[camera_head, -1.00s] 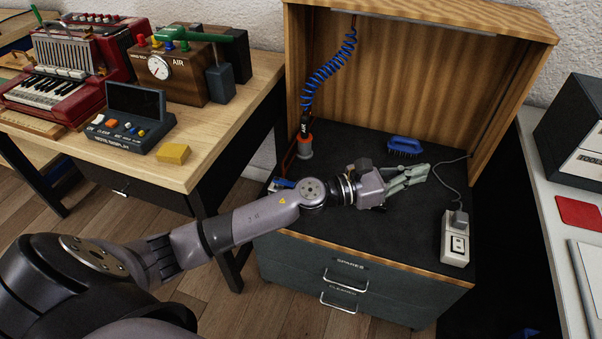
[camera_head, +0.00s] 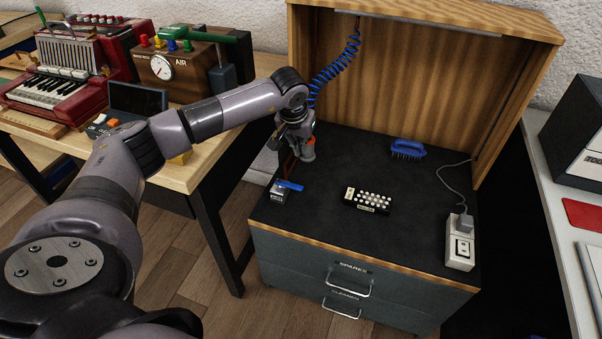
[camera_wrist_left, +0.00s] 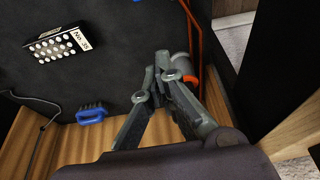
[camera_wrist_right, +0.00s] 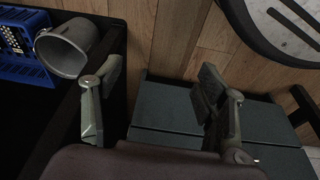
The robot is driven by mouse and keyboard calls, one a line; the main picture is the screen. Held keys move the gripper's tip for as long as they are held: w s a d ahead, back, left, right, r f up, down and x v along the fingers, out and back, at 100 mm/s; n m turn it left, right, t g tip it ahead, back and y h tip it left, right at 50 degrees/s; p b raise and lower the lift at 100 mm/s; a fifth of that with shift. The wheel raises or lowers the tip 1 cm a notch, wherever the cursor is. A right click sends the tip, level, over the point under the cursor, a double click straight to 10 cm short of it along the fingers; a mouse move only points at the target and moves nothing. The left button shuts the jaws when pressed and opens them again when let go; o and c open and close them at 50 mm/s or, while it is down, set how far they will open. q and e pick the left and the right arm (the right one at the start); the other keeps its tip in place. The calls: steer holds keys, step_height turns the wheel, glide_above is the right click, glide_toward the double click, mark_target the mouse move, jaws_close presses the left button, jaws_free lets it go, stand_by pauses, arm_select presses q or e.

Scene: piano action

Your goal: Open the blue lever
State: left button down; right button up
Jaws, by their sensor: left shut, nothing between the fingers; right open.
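A small grey block with a blue lever (camera_head: 289,185) on it sits at the left front of the black cabinet top. My left gripper (camera_head: 303,148) points down behind it, apart from it, near the grey holder with an orange rim. In the left wrist view its fingers (camera_wrist_left: 166,75) are closed together and empty, and the holder (camera_wrist_left: 181,64) shows just beyond the tips. The blue lever cannot be made out in that view. My right gripper (camera_wrist_right: 158,78) is open and empty in the right wrist view, above the floor and dark drawers.
A black block with white buttons (camera_head: 367,200), a blue brush (camera_head: 407,149) and a white socket (camera_head: 459,245) lie on the cabinet top. A coiled blue hose (camera_head: 338,70) hangs at the back left. The wooden table (camera_head: 205,160) with the AIR box (camera_head: 172,68) stands to the left.

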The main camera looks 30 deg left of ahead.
mark_target(289, 185)
arm_select(q)
steer(key=b+x, duration=0.1)
steer(key=x, duration=0.9)
steer(key=shift+d+f+b, duration=0.15)
steer(key=shift+d+b, duration=0.05)
steer(key=shift+b, duration=0.2)
steer(key=shift+s, duration=0.3)
steer(key=shift+s+d+p, duration=0.2)
steer(key=shift+s, duration=0.6)
steer(key=shift+s+d+p, duration=0.15)
steer(key=shift+s+d, duration=0.05)
steer(key=shift+s, duration=0.6)
arm_select(e)
steer(key=shift+w+r, duration=0.15)
steer(key=shift+r, duration=0.8)
steer(key=shift+w+r, duration=0.1)
steer(key=shift+r, duration=0.8)
arm_select(q)
steer(key=shift+s+d, duration=0.1)
